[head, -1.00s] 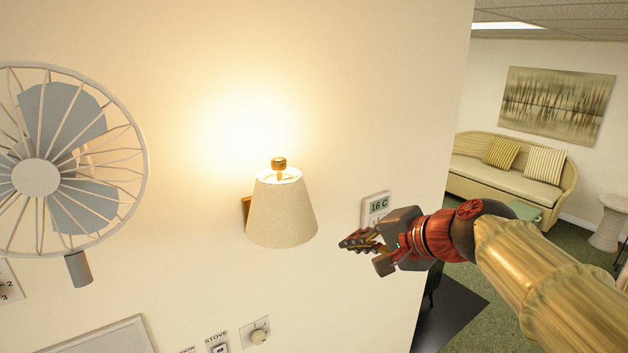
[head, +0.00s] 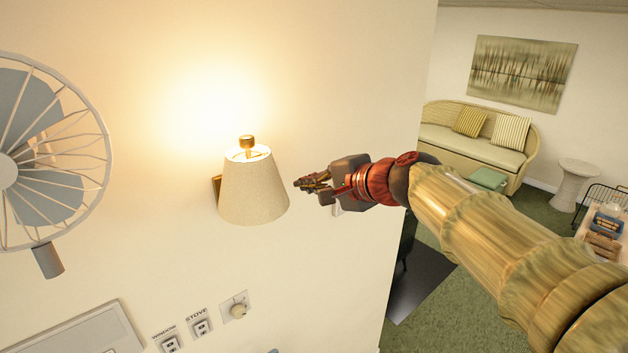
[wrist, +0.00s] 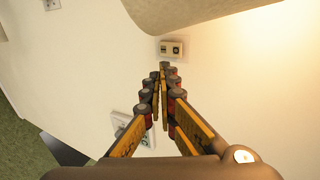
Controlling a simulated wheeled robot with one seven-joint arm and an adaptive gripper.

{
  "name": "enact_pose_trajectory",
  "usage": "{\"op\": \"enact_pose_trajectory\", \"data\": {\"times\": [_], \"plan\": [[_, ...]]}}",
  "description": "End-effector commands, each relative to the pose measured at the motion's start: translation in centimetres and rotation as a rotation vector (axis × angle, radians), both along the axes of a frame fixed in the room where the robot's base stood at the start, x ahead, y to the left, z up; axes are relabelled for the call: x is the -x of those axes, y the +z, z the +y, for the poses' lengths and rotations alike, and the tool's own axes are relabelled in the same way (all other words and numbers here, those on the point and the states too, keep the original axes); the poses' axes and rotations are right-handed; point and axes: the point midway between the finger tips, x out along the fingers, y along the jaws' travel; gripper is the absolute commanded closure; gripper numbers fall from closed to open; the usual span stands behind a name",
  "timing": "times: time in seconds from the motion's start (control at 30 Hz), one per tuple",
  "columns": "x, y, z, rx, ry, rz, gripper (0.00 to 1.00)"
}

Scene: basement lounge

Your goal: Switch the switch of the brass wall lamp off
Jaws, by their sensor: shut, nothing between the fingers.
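The brass wall lamp has a cream shade (head: 252,187), a brass knob (head: 246,141) above the shade and a brass wall mount (head: 216,190) partly hidden behind it. The lamp is lit and glows on the wall. My gripper (head: 299,184) is just right of the shade, apart from it in the picture, with its fingers pointing left. In the wrist view the shade (wrist: 200,12) fills the top edge. A small plate (wrist: 171,48) with dark marks sits on the wall past my shut, empty fingertips; I cannot tell surely whether it carries the lamp's switch.
A caged fan (head: 45,150) is at the left. Switches labelled window (head: 171,344) and stove (head: 202,328) and a dial (head: 237,308) are low on the wall. The wall ends at the right, before a wicker sofa (head: 470,145).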

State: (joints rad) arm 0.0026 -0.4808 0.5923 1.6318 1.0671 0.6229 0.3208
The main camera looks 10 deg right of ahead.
Motion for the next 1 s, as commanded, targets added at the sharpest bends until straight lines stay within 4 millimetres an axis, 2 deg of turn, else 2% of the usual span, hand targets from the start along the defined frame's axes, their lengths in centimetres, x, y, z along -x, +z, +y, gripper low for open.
{"op": "enact_pose_trajectory", "data": {"times": [0.27,0.5,1.0], "plan": [[-4.1,-2.3,2.9,0.001,0.003,0.003,1.0],[-6.7,-1.8,4.5,0.0,0.001,0.001,1.0],[-7.4,-1.8,5.0,0.0,0.0,0.0,1.0]]}}
